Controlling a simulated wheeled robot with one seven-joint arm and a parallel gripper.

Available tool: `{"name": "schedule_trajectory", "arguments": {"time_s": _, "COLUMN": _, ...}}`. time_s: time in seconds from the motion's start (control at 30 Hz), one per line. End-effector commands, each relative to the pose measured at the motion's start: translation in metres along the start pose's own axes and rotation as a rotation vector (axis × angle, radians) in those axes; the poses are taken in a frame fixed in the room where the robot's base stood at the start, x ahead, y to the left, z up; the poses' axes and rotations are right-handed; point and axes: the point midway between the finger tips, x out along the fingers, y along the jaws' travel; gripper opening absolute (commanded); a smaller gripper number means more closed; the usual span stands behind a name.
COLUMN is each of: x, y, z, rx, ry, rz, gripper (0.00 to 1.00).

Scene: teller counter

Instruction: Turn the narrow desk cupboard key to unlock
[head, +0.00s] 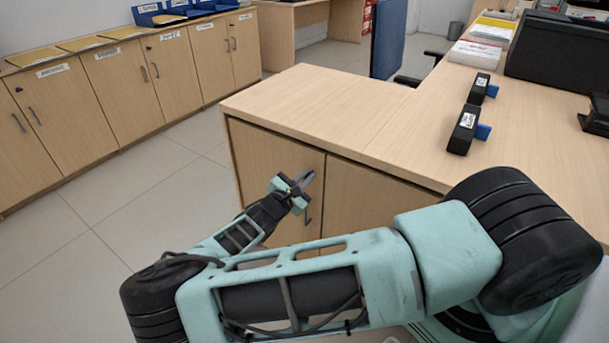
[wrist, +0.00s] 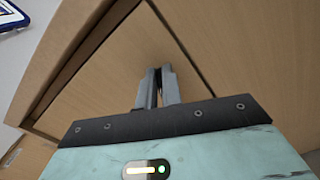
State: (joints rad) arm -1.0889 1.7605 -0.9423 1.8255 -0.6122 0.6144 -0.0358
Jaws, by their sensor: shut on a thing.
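The narrow desk cupboard has a light wood door (head: 262,160) under the left end of the desk, and the door looks closed. A dark bar handle (head: 308,212) hangs near its right edge. My gripper (head: 306,178) is at the upper right of this door, just above the handle. In the wrist view my gripper (wrist: 159,70) has its two grey fingers nearly together against the wood near a panel seam. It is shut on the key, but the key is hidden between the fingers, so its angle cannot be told.
A second door (head: 370,195) adjoins on the right, partly behind my arm. The desk top (head: 320,105) overhangs the doors. Two black stamp-like devices (head: 463,130) (head: 479,88) stand on it. A row of labelled cabinets (head: 125,90) lines the left wall. The tiled floor between is clear.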

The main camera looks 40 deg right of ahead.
Motion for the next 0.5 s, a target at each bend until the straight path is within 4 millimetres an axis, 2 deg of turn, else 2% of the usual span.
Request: {"name": "schedule_trajectory", "arguments": {"time_s": 0.5, "x": -0.0002, "y": -0.0062, "z": -0.0018, "rx": 0.492, "ry": -0.001, "rz": 0.001, "gripper": 0.0}}
